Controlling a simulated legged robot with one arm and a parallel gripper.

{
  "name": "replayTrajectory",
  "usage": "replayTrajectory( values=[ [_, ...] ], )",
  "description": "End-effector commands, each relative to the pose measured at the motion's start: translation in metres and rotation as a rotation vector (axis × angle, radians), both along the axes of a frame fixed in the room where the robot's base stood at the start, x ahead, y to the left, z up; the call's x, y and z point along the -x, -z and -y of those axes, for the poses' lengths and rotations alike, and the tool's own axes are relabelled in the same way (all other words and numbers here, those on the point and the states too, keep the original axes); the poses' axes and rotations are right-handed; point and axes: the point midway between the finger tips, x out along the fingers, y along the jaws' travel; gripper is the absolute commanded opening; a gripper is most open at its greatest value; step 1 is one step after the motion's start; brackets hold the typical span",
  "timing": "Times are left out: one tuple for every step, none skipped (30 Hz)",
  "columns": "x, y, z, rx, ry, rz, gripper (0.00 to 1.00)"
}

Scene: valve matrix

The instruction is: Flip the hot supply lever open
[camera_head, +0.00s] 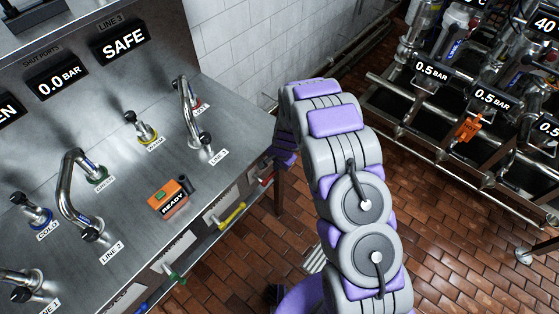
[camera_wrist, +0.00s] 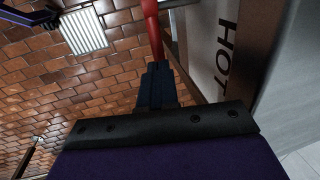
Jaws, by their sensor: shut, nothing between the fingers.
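The red hot supply lever (camera_wrist: 152,38) runs down from the top of the wrist view, beside a panel marked HOT (camera_wrist: 228,45). My gripper (camera_wrist: 158,75) is shut and empty, its dark fingertips at the lower visible end of the red lever. I cannot tell whether they touch it. In the head view my gripper (camera_head: 284,157) is at the right front edge of the steel bench, mostly behind my arm. A small bit of red (camera_head: 265,181) shows at that edge, just left of it.
The steel bench (camera_head: 120,170) carries pipes, small valves and an orange READY box (camera_head: 169,198). A yellow lever (camera_head: 232,216) and a green lever (camera_head: 174,274) line its front face. Racks with gauges (camera_head: 490,98) stand at right. Brick floor (camera_head: 245,265) lies between.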

Motion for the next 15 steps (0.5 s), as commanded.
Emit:
replayTrajectory(
  values=[
    [-0.0005,0.0074,-0.0010,-0.001,0.000,-0.001,0.00],
    [-0.0008,0.0099,-0.0014,-0.001,0.000,-0.001,0.00],
    [-0.0012,0.0122,-0.0019,0.000,-0.001,0.000,0.00],
    [-0.0014,0.0136,-0.0022,0.000,-0.001,0.000,0.00],
    [-0.0015,0.0145,-0.0023,0.000,-0.001,0.000,0.00],
    [-0.0017,0.0151,-0.0024,0.000,-0.001,0.000,0.00],
    [-0.0017,0.0153,-0.0024,-0.001,0.000,0.001,0.00],
    [-0.0019,0.0152,-0.0025,-0.001,0.000,0.001,0.00],
    [-0.0019,0.0150,-0.0025,-0.001,0.000,0.001,0.00],
    [-0.0021,0.0147,-0.0026,0.000,0.000,0.001,0.00],
    [-0.0021,0.0147,-0.0026,0.000,0.000,0.001,0.00],
    [-0.0022,0.0146,-0.0025,0.000,0.000,0.001,0.00],
    [-0.0021,0.0146,-0.0025,0.000,0.000,0.001,0.00],
    [-0.0022,0.0147,-0.0025,0.000,0.000,0.001,0.00],
    [-0.0022,0.0147,-0.0025,-0.001,0.000,0.001,0.00]
  ],
)
